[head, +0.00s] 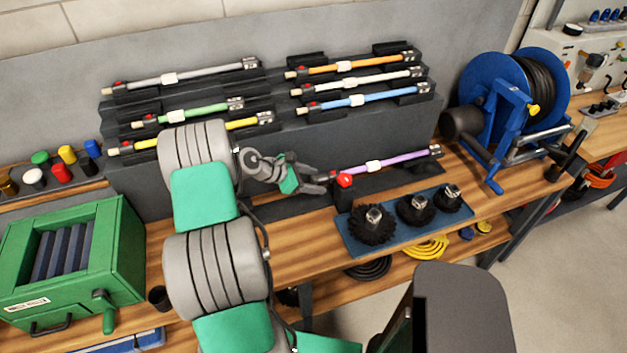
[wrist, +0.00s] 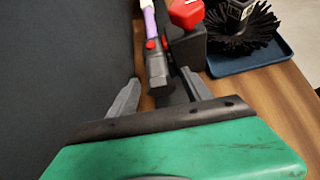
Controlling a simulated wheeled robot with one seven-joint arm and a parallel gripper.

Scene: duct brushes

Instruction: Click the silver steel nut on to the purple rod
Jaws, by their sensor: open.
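The purple rod (head: 405,158) lies on a dark rest at the front of the rack, with a white collar and a silver fitting at its right end. In the wrist view the rod (wrist: 149,22) ends in a dark grey piece (wrist: 159,75) with red buttons. My gripper (head: 327,179) is at the rod's left end; in the wrist view its fingers (wrist: 160,80) are apart, one on each side of that grey piece. I cannot tell whether they touch it. Silver nut-like tops show on the brushes, such as the largest (head: 374,215); I cannot tell which is the steel nut.
A red-topped dark block (wrist: 190,40) stands close right of the fingers. A blue tray (head: 358,247) holds three black brushes. Other coloured rods lie on the stepped dark rack (head: 340,135) behind. A blue hose reel (head: 510,95) stands right, a green box (head: 125,240) left.

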